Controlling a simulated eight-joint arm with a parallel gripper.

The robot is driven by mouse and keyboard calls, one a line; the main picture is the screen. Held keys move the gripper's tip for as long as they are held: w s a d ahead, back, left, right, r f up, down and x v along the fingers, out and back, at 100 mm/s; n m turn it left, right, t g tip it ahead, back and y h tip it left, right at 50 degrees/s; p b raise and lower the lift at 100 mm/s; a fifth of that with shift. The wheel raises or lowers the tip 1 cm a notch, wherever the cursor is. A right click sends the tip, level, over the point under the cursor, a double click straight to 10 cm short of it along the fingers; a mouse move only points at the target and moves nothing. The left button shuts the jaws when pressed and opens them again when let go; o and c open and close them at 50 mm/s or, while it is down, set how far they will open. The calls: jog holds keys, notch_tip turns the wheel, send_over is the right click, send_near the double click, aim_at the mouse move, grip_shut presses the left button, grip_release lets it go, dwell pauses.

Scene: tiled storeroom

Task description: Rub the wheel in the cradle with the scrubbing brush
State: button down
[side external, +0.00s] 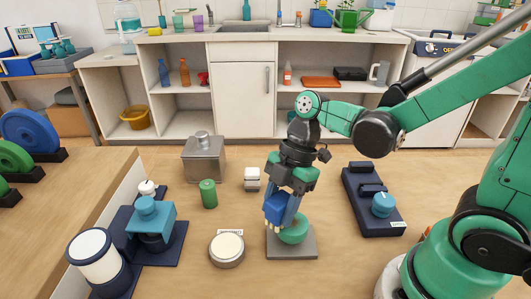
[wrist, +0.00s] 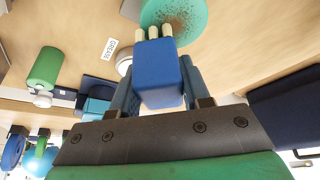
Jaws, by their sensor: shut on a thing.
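My gripper (side external: 280,200) is shut on the scrubbing brush (side external: 275,208), a blue block with short cream bristles. In the wrist view the brush (wrist: 160,80) sits between the fingers, its bristles pointing to the top of the picture. The green wheel (side external: 294,232) rests on the grey cradle (side external: 310,250) directly below my gripper. In the wrist view the wheel (wrist: 178,18) has brown specks on its face, and the bristle tips overlap its edge. I cannot tell whether they touch it. The brush hides part of the wheel, and the cradle's supports are mostly hidden.
A round, cream-topped tin (side external: 227,248) stands just left of the cradle. A green cylinder (side external: 208,194), a small white object (side external: 252,179) and a grey metal box (side external: 203,160) stand behind. A dark tray (side external: 360,190) with a blue knob lies right; a blue device (side external: 151,222) stands left.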

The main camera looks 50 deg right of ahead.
jog(key=shift+w+a, duration=0.15)
jog(key=shift+s+d, duration=1.9)
jog(key=shift+d, duration=0.05)
jog(key=shift+s+d+r, duration=0.1)
notch_tip(320, 180, up, 8)
